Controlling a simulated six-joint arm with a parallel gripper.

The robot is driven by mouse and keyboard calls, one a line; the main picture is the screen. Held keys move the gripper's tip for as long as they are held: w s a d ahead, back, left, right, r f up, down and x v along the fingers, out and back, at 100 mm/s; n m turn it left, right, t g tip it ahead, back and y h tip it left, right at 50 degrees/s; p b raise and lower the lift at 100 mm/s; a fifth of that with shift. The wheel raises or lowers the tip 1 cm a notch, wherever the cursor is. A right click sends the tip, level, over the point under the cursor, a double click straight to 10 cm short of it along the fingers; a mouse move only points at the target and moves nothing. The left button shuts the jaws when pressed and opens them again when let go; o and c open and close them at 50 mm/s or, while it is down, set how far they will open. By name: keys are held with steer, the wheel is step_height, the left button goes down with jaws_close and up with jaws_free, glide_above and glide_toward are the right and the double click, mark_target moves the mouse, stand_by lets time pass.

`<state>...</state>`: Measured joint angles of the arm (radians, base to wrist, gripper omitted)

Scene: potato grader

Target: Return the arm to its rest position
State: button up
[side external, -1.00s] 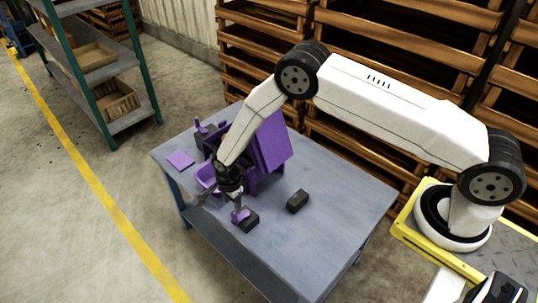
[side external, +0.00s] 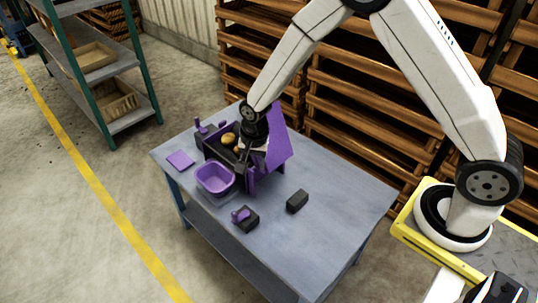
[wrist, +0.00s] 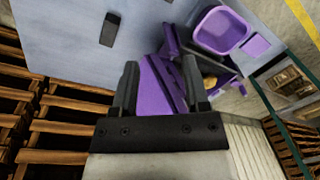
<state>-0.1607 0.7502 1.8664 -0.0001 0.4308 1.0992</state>
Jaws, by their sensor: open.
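My gripper (wrist: 160,90) is open, with nothing seen between its fingers in the wrist view. In the side view it hangs over the purple and black potato grader (side external: 277,150), in front of the grader's tall purple panel; its fingertips are hard to make out there. The grader also shows in the wrist view (wrist: 156,85), partly behind the fingers. Tan potatoes (side external: 229,139) lie in the grader's black trough. A purple bin (side external: 216,179) stands at the grader's front.
The grey-blue table (side external: 330,215) carries a black block (side external: 297,201), a black block with a purple knob (side external: 245,218) and a flat purple square (side external: 180,160). Stacked wooden crates (side external: 360,120) rise behind the table. A green-framed shelf (side external: 105,85) stands at the left.

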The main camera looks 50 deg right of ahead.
steer(key=s+d+r+n, duration=0.3)
steer(key=s+r+n, duration=0.2)
steer(key=s, duration=0.3)
steer(key=s+d+r+n+t, duration=0.1)
steer(key=s+d+r+n, duration=0.3)
steer(key=s+r, duration=0.3)
steer(key=shift+s+n+t, duration=0.3)
steer(key=shift+s+n, duration=0.4)
steer(key=shift+n, duration=0.2)
steer(key=shift+w, duration=0.15)
stand_by(1.0)
